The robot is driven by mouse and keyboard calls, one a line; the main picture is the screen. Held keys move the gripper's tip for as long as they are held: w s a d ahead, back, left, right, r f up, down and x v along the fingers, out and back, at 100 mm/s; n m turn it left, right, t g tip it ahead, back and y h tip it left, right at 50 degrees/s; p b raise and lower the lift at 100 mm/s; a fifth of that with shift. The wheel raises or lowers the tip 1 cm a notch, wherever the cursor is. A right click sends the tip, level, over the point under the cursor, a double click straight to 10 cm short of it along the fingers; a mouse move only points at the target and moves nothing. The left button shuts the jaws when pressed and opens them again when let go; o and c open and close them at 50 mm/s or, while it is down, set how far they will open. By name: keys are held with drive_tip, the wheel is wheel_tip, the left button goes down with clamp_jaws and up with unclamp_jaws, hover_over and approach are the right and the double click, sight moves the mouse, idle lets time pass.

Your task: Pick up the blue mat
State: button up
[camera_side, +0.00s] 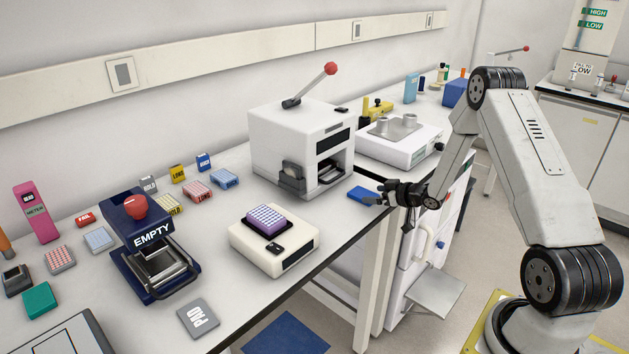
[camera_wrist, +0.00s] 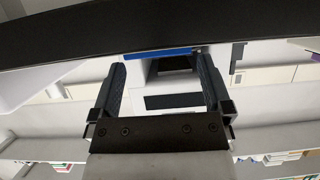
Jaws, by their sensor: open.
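The blue mat (camera_side: 361,194) is a small flat blue piece lying on the white bench top near its front edge, to the right of the white press-like machine. My gripper (camera_side: 381,196) is just to the right of the mat, low over the bench edge. In the wrist view my gripper (camera_wrist: 160,68) has its two dark fingers apart, with nothing held. The blue mat shows there as a thin blue strip (camera_wrist: 157,53) at the level of the fingertips, between them. Part of it is hidden by the dark bar above. I cannot tell whether a finger touches it.
The white machine with a red-knobbed lever (camera_side: 300,145) stands left of the mat. A white device with a metal top (camera_side: 400,140) stands behind. A cream block with a purple rack (camera_side: 273,240) is further left. A larger dark blue sheet (camera_side: 286,336) lies below the bench.

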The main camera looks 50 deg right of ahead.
sight(368, 195)
drive_tip(key=shift+x, duration=1.65)
drive_tip(key=c, duration=1)
drive_tip(key=shift+c, duration=0.2)
drive_tip(key=shift+r, duration=0.8)
drive_tip(key=s+a+r, duration=0.6)
drive_tip(key=s+r, duration=0.5)
drive_tip(key=s, duration=0.1)
drive_tip(key=shift+s+r, duration=0.15)
drive_tip(key=shift+s, duration=0.25)
